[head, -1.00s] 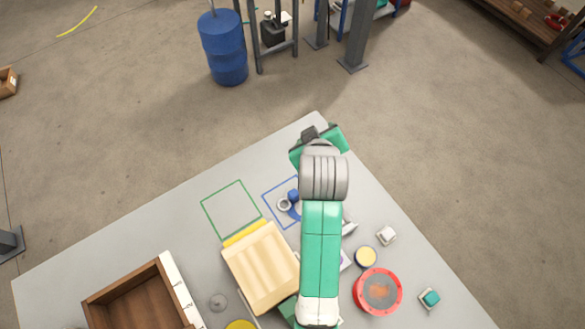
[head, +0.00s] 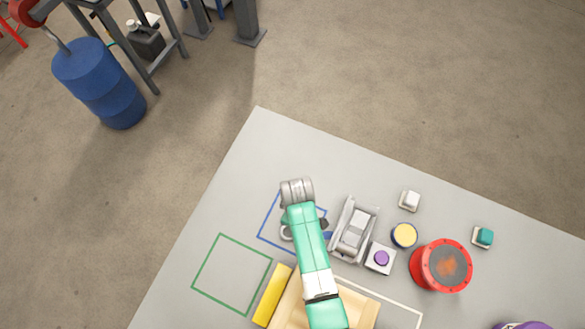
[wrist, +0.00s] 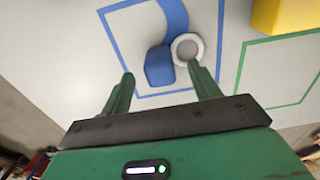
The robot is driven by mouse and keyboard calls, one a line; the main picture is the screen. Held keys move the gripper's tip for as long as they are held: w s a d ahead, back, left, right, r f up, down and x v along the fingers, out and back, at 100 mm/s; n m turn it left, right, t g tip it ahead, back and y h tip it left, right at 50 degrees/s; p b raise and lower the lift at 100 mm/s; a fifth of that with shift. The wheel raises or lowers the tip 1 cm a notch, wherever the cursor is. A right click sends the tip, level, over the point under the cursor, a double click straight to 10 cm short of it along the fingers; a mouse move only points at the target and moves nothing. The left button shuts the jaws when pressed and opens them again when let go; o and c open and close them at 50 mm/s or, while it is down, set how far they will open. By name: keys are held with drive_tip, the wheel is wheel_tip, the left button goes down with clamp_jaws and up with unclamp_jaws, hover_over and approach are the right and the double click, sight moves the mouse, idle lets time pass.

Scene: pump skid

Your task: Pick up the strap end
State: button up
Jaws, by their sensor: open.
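A blue strap (wrist: 173,14) lies on the grey table inside a blue outlined square in the wrist view. It curves down to a thick blue end piece (wrist: 159,66), with a pale grey ring (wrist: 187,49) beside it. My gripper (wrist: 160,74) is open, its two green fingers pointing toward the strap. The blue end piece shows between the fingers; the ring is close to the right fingertip. I cannot tell whether the finger touches it. In the head view my arm covers most of the strap and hides my fingers.
A grey device (head: 355,230), a purple-button box (head: 381,258), a yellow-topped knob (head: 404,235) and a red round flange (head: 441,265) stand right of my arm. A yellow block (head: 272,296) and a pale wooden box (head: 362,308) are near it. The green outlined square (head: 232,274) is empty.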

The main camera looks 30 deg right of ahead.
drive_tip(key=f+b, duration=0.2)
drive_tip(key=f, duration=0.1)
drive_tip(key=f+b, duration=0.1)
drive_tip(key=f, duration=0.1)
drive_tip(key=shift+w+a+f, duration=0.1)
drive_tip(key=shift+w+a, duration=0.05)
drive_tip(key=shift+w, duration=0.1)
drive_tip(key=shift+c, duration=0.6)
drive_tip(key=c, duration=1)
